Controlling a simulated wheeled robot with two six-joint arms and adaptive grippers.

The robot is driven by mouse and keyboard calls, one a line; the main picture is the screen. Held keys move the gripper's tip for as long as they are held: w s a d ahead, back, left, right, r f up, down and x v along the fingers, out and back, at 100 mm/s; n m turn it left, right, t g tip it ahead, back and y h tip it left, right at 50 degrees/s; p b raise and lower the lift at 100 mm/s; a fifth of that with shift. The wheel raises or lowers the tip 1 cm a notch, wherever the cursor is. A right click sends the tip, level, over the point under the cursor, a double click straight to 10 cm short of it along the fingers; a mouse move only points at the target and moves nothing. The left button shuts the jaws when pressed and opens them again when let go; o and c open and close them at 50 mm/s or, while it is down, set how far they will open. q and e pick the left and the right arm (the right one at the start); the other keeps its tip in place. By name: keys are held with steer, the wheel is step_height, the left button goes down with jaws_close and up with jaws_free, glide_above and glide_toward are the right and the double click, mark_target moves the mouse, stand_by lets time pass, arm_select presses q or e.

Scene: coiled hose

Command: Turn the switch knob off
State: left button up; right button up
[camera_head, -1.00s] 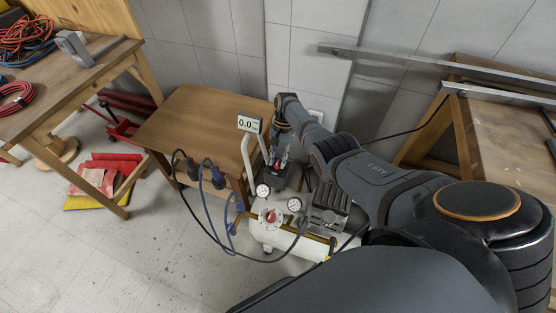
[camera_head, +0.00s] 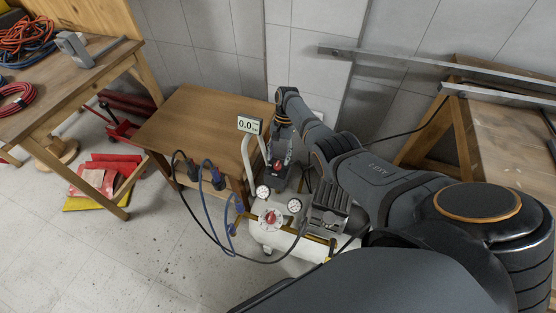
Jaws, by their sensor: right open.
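The white air compressor (camera_head: 268,239) stands on the floor in front of the small wooden table. A black switch box with a red knob (camera_head: 277,166) shows on its top, small and partly covered. My left gripper is not in view.
Black and blue hoses (camera_head: 205,212) loop at the left.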

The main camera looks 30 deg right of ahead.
steer(key=v, duration=0.9)
steer(key=shift+r, duration=0.4)
steer(key=shift+d, duration=0.1)
